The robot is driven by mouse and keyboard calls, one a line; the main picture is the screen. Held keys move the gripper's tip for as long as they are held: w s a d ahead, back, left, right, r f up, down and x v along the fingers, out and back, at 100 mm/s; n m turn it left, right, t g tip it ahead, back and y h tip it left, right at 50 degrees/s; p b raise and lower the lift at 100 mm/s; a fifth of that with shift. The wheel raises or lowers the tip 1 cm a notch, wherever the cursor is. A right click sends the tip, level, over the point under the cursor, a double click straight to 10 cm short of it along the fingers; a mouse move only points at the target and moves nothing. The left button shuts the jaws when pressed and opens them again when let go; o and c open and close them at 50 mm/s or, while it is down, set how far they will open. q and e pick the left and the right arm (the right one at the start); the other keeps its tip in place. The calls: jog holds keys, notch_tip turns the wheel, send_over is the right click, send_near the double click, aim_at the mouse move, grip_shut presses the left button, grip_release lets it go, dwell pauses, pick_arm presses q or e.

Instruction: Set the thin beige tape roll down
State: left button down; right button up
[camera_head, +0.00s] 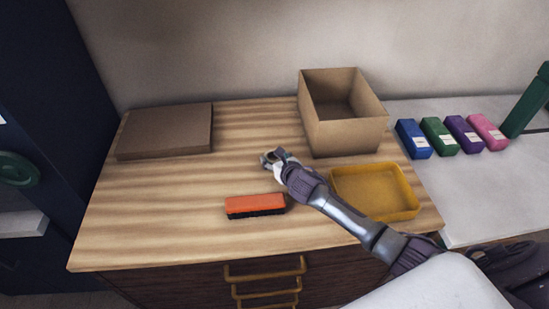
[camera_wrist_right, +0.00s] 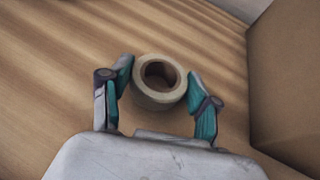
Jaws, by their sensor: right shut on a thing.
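The thin beige tape roll (camera_wrist_right: 158,100) sits between the two teal-padded fingers of my right gripper (camera_wrist_right: 160,76) in the right wrist view, with its hole facing the camera. The gripper is shut on the roll's sides. In the head view my right gripper (camera_head: 272,158) is over the middle of the wooden tabletop (camera_head: 240,125), left of the open cardboard box. The roll is mostly hidden by the fingers there. I cannot tell whether it touches the wood. My left gripper is not in view.
The open cardboard box (camera_head: 350,137) stands close on the right. A yellow tray (camera_head: 374,213) lies in front of it, partly behind my arm. An orange brush (camera_head: 255,203) lies nearer the front edge. A flat brown box (camera_head: 166,144) is at the back left. Bare wood lies between these.

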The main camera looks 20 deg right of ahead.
jog(key=shift+f, duration=0.1)
jog(key=o, duration=1)
jog(key=shift+o, duration=0.2)
